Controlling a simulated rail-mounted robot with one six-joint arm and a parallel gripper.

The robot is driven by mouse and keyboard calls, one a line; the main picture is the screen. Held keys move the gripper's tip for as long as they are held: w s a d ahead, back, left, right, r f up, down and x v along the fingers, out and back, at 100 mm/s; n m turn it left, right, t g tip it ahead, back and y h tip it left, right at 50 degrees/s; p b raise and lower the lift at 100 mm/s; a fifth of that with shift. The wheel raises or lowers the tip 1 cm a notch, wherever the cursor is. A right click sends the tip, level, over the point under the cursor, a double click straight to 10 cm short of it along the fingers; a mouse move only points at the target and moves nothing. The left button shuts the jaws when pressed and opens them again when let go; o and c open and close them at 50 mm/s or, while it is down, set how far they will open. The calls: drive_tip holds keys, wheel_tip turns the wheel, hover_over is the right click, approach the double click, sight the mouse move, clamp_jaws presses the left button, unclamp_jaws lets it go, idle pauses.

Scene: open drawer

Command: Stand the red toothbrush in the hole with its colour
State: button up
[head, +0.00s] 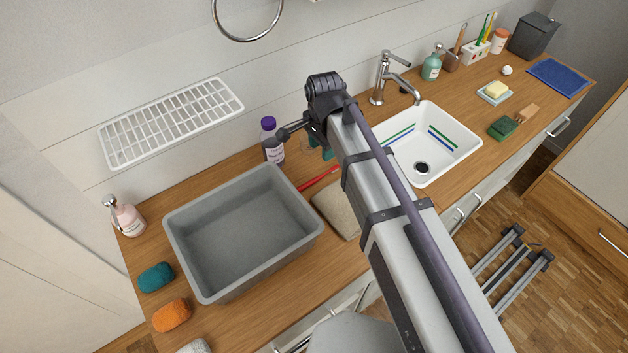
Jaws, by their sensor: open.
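The red toothbrush (319,179) lies flat on the wooden counter, between the grey basin and my arm. Its right end is close to my arm, which may hide part of it. The white toothbrush holder (474,54) stands at the back right, with a green and a yellow toothbrush upright in it. Its holes and their colours are too small to make out. My gripper (289,132) is open, above the back of the counter near the purple-capped bottle and away from the toothbrush. Its fingertips do not show clearly.
The grey basin (175,223) stands left of the toothbrush, and a folded beige cloth (332,208) lies right of it. The purple-capped bottle (270,142) stands behind. The white sink (455,150) and tap (382,78) lie between the toothbrush and the holder.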

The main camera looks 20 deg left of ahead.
sight(322, 174)
wheel_tip(322, 174, down, 11)
drive_tip(key=b, duration=1.1)
drive_tip(key=shift+w+f, duration=0.1)
drive_tip(key=shift+f, duration=0.05)
drive_tip(key=shift+r, duration=0.25)
drive_tip(key=shift+c, duration=0.3)
clamp_jaws()
